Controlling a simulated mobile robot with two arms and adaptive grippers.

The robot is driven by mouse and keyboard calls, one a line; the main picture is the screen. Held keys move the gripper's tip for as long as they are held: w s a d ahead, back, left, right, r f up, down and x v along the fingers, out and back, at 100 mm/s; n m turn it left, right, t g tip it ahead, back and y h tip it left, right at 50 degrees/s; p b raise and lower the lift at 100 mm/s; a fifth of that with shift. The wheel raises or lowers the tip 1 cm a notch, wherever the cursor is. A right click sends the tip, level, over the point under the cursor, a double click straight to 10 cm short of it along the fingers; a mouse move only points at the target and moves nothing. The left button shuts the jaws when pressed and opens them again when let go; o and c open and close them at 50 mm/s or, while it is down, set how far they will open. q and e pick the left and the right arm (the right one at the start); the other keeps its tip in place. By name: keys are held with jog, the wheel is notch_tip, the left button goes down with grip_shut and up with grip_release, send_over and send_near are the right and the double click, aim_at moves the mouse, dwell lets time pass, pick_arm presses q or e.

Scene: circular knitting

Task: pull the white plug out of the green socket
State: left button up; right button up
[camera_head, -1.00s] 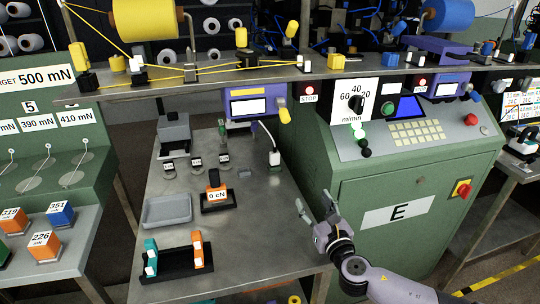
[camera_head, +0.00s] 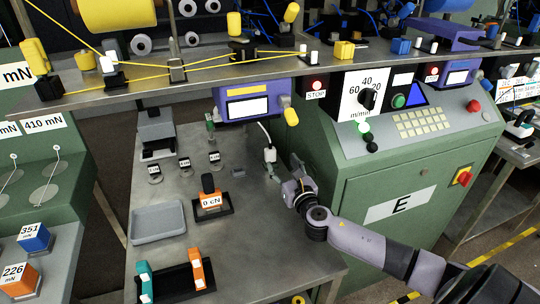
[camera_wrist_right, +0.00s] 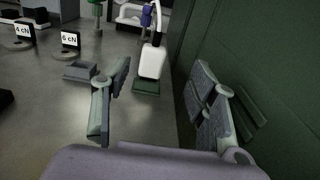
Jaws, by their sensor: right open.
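The white plug (camera_head: 270,155) stands upright at the right edge of the steel table, with a pale cable rising from its top. In the right wrist view the white plug (camera_wrist_right: 152,62) sits in a low dark green socket (camera_wrist_right: 146,87) on the tabletop. My right gripper (camera_head: 285,169) is open and empty, just in front of the plug and low beside the green machine. In the right wrist view its fingers (camera_wrist_right: 161,75) are spread, with the plug ahead between them and not touched. My left gripper is not in view.
The green machine wall (camera_wrist_right: 260,60) stands close on the right of my right gripper. A small grey block (camera_wrist_right: 80,71) and labelled weights (camera_wrist_right: 70,41) lie left of the plug. A purple box (camera_head: 245,104) hangs behind it. A grey tray (camera_head: 158,222) is further left.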

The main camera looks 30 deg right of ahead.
aim_at(272, 151)
jog(key=x, duration=0.4)
jog(key=shift+w, duration=0.4)
jog(key=x, duration=0.5)
jog(key=shift+a, duration=0.3)
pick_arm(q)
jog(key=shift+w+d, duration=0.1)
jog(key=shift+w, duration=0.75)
pick_arm(e)
jog(key=c, duration=1.3)
jog(key=shift+o, duration=0.2)
